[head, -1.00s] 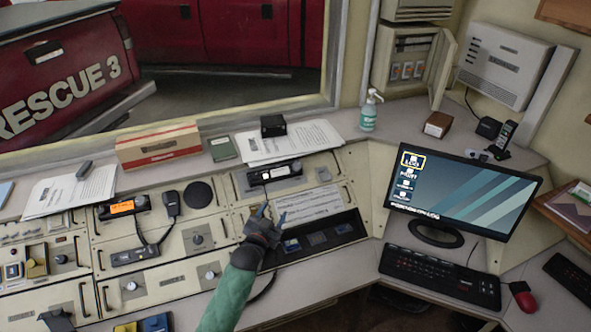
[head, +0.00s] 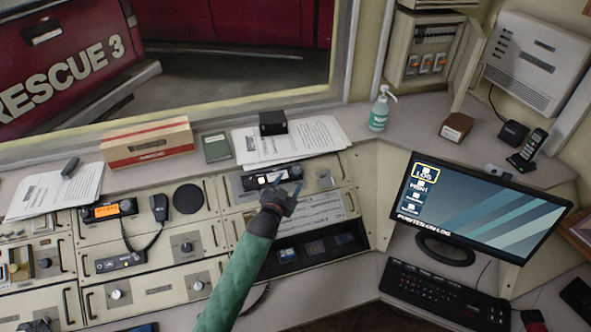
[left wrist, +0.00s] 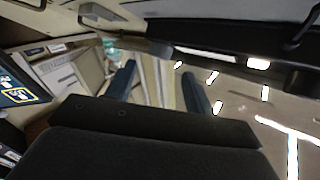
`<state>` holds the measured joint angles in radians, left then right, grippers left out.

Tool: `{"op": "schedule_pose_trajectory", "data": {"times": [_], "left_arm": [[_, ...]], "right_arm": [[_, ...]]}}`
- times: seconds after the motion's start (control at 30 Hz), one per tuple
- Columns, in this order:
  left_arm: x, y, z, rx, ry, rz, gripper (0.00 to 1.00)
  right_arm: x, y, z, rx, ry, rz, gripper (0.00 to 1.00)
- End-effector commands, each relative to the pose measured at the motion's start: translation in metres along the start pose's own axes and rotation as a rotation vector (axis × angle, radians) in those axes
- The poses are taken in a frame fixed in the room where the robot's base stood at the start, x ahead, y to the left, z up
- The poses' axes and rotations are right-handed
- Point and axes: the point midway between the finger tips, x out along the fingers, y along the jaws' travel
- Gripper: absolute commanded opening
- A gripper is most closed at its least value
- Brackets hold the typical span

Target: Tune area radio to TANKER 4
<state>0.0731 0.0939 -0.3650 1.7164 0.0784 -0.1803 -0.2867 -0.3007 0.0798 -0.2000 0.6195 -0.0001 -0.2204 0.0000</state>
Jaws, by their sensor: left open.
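A radio unit with a pale lit display (head: 262,181) is set in the upper panel of the console, below the papers. A second radio with an orange display (head: 108,210) sits further left, with a hand microphone (head: 159,208) beside it. I cannot read either display or tell which is the area radio. My left gripper (head: 285,184) is open and empty, in front of the pale-display radio, and covers its right part. Touching cannot be told. The left wrist view shows its two fingers apart (left wrist: 158,70) with nothing between them.
Papers (head: 290,143) and a small black box (head: 273,122) lie just behind the radio. A sanitizer bottle (head: 379,110) stands to the right. The monitor (head: 470,210) and keyboard (head: 440,293) are on the right. A knob (head: 186,247) sits on a lower-left panel.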

Motion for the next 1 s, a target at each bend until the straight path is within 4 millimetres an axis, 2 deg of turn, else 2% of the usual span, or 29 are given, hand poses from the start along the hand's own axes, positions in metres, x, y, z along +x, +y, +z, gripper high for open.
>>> {"op": "schedule_pose_trajectory", "data": {"times": [0.03,0.3,0.5,0.73,0.77,0.9,1.0], "left_arm": [[0.009,-0.002,-0.005,-0.001,0.000,0.000,0.53],[0.043,-0.001,-0.003,-0.001,0.000,0.000,0.53],[0.052,0.000,-0.001,-0.001,0.001,0.000,0.53],[0.052,0.000,-0.001,-0.001,0.001,0.000,0.53],[0.052,0.000,-0.001,-0.001,0.001,0.000,0.51],[0.052,0.000,-0.001,-0.001,0.001,0.000,0.24],[0.052,0.000,-0.001,-0.001,0.001,0.000,0.09]], "right_arm": [[-0.009,0.000,-0.001,0.000,0.001,0.000,0.20],[-0.025,0.001,-0.004,0.000,0.002,0.000,0.20],[-0.028,0.001,-0.004,0.000,0.002,0.000,0.20],[-0.028,-0.003,-0.002,0.001,0.000,-0.003,0.20],[-0.028,-0.003,-0.002,0.001,0.000,-0.003,0.20],[-0.028,-0.002,-0.004,0.001,0.002,-0.002,0.20],[-0.028,-0.001,-0.005,0.001,0.003,-0.001,0.20]]}}
